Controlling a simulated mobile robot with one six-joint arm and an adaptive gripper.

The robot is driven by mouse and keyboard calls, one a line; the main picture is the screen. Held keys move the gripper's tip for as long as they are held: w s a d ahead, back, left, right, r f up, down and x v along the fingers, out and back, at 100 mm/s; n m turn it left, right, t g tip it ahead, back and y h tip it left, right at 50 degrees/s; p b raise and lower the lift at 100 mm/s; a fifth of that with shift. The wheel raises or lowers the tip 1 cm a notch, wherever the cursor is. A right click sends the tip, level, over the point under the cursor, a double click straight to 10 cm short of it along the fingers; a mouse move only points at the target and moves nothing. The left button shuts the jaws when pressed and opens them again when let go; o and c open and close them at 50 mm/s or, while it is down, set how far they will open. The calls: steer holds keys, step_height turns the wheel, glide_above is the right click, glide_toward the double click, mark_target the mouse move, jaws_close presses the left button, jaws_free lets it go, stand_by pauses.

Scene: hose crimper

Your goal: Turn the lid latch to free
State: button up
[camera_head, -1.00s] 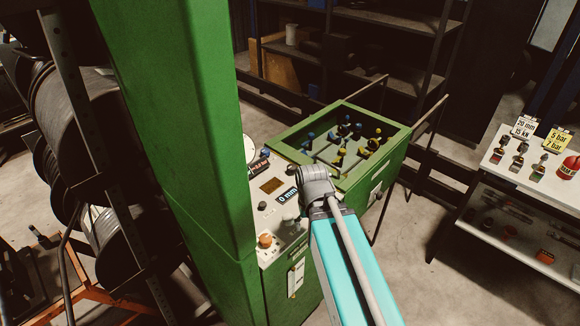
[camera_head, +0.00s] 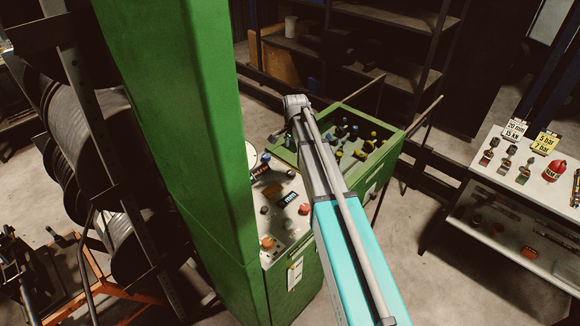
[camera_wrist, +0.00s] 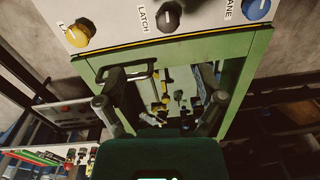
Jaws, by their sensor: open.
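The latch knob (camera_wrist: 168,17) is dark and round with a lighter mark, on a pale panel (camera_wrist: 120,25) beside the printed word LATCH. It shows at the top of the wrist view. My gripper (camera_wrist: 160,102) is open, its two dark fingers spread wide below the knob in that view, apart from it. Nothing is between the fingers except the green frame and the fittings seen beyond. In the head view my arm covers the gripper's fingers, and I cannot pick out the latch knob there.
A yellow-based knob (camera_wrist: 80,32) and a blue-topped knob (camera_wrist: 255,9) flank the latch. The green bin (camera_head: 398,146) holds several coloured fittings. A tall green column (camera_head: 190,120) stands left of my arm. A white-topped bench (camera_head: 510,180) is at right, with bare floor between.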

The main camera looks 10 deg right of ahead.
mark_target(291, 172)
steer(key=shift+w+r+m, duration=0.25)
steer(key=shift+w+m, duration=0.05)
steer(key=shift+w, duration=0.3)
steer(key=shift+f, duration=0.15)
steer(key=f+b, duration=1.3)
steer(key=shift+w+a+f+b, duration=0.15)
steer(key=shift+w+f+b, duration=0.1)
steer(key=shift+w+b, duration=0.1)
stand_by(0.4)
steer(key=shift+s, duration=0.1)
steer(key=c, duration=1.1)
